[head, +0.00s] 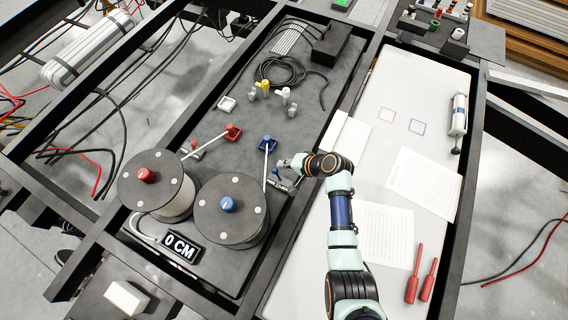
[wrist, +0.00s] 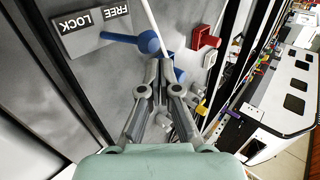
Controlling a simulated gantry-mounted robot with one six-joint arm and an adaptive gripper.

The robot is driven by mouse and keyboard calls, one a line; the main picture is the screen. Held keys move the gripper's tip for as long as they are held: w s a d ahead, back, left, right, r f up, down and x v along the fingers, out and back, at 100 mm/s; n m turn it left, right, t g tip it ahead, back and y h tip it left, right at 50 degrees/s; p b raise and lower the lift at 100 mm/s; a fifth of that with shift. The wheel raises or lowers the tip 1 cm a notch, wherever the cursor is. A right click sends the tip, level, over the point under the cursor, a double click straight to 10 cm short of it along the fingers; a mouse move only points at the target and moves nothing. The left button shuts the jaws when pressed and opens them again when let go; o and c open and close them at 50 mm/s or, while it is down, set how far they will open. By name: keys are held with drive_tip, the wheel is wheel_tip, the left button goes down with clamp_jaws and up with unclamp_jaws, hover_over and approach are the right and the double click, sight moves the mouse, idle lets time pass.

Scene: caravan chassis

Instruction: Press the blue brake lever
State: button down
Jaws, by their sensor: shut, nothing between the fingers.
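The blue brake lever (wrist: 122,39) is at the upper left in the wrist view. Its thin arm reaches from a round blue end (wrist: 150,42) across a grey plate (wrist: 68,40) marked FREE and LOCK. I cannot tell which word it points to. My gripper (wrist: 160,70) is shut and empty, with its fingertips just below and right of the round blue end. Contact cannot be told. In the head view my gripper (head: 284,163) is low over the dark bed, right of the blue block (head: 267,143). There the lever is small and partly unclear near the gripper.
A blue-centred spool (head: 230,208) and a red-centred spool (head: 157,182) stand at left, with a "0 CM" display (head: 182,247) in front. A white cable runs by the blue block. A red block (head: 233,131) is farther left. A white board with papers (head: 424,180) lies right.

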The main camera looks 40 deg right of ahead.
drive_tip(key=shift+d+r, duration=0.1)
drive_tip(key=d+p+v, duration=0.2)
drive_tip(key=p+v, duration=0.1)
drive_tip(key=v, duration=0.9)
drive_tip(key=shift+d, duration=0.4)
drive_tip(key=shift+w, duration=0.15)
